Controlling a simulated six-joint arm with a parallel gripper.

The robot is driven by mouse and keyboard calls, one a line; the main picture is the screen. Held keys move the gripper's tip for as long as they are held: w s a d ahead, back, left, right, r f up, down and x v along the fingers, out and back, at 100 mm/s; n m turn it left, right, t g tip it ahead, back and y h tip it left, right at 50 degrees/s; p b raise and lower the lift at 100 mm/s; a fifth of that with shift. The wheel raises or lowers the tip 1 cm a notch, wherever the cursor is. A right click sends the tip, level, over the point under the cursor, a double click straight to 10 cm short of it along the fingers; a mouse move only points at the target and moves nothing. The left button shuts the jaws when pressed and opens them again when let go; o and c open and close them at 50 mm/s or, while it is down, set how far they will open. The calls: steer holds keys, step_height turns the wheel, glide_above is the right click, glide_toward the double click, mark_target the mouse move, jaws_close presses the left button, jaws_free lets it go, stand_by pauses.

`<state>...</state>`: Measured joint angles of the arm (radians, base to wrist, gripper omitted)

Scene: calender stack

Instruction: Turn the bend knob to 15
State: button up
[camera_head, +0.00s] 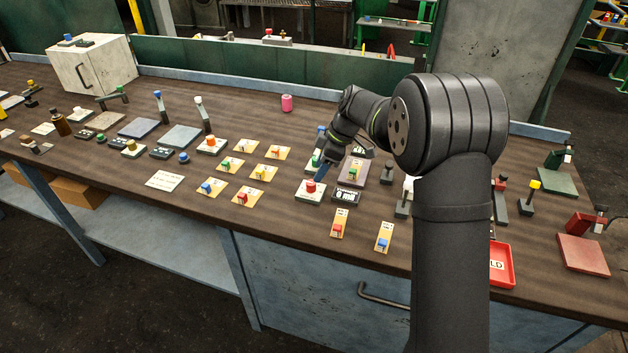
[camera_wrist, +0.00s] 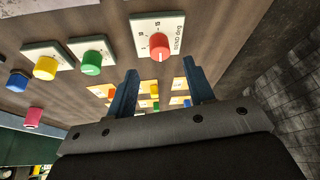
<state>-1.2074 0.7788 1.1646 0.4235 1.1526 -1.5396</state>
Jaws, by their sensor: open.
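A pale pointer line shows on the knob's lower side in the wrist view. I take it as the bend knob; in the head view the red knob (camera_head: 310,186) is near the table's middle. My gripper (camera_wrist: 161,70) is open and empty, its two blue fingers spread apart. In the wrist view the knob appears beyond the fingertips, roughly centred between them. In the head view my gripper (camera_head: 321,169) hovers just above and behind the knob.
A green knob (camera_wrist: 91,62) and a yellow knob (camera_wrist: 46,67) stand on neighbouring plates. A small dark display (camera_head: 347,195) is right of the red knob. Orange cards with small coloured blocks (camera_head: 247,198) lie to the left. Bare wood shows in front of the knob.

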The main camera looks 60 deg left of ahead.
mark_target(312, 183)
steer(key=x, duration=0.6)
steer(key=c, duration=1)
